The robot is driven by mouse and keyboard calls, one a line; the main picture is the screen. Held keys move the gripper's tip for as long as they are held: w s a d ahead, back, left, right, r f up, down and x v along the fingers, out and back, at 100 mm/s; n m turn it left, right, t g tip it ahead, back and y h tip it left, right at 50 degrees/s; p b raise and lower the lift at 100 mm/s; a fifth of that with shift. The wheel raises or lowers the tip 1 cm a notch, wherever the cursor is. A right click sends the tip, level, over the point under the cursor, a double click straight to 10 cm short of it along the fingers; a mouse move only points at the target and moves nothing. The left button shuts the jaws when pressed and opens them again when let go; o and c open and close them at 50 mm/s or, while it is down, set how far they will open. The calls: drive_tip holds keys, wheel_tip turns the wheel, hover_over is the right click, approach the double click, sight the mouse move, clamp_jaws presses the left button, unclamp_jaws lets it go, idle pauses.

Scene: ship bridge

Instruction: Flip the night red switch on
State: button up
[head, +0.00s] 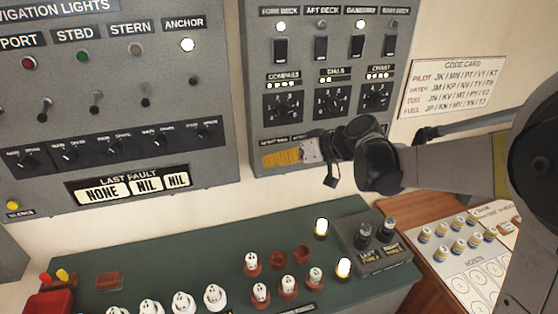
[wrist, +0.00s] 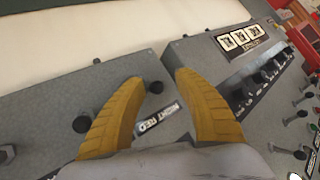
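In the head view my gripper (head: 270,158) is at the lower left part of the right-hand grey panel (head: 254,90) and covers the switch there. Whether the switch is up or down is not clear.
The navigation lights panel (head: 215,110) stands to the left, across a narrow gap. A green console (head: 190,250) with several white and red knobs lies below. A code card (head: 453,85) is on the wall at right. Other dark knobs (wrist: 82,123) sit near my fingers.

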drive_tip(key=shift+d+r, duration=0.1)
drive_tip(key=shift+d, duration=0.3)
drive_tip(key=v, duration=1.1)
drive_tip(key=shift+s+r, duration=0.15)
drive_tip(key=s+d+f+m+h+b, duration=0.3)
drive_tip(key=s+d+f+h+b, duration=0.2)
drive_tip(key=s+f, duration=0.5)
drive_tip(key=s+d+f+m+t+h+b, duration=0.1)
drive_tip(key=s+d+f+m+h+b, duration=0.2)
drive_tip(key=s+f+b, duration=0.4)
drive_tip(key=s+d+f+h, duration=0.1)
drive_tip(key=s+f+h, duration=0.1)
drive_tip(key=s+f, duration=0.2)
drive_tip(key=shift+s+d+m, duration=0.3)
drive_tip(key=shift+s+d, duration=0.1)
drive_tip(key=shift+s, duration=0.1)
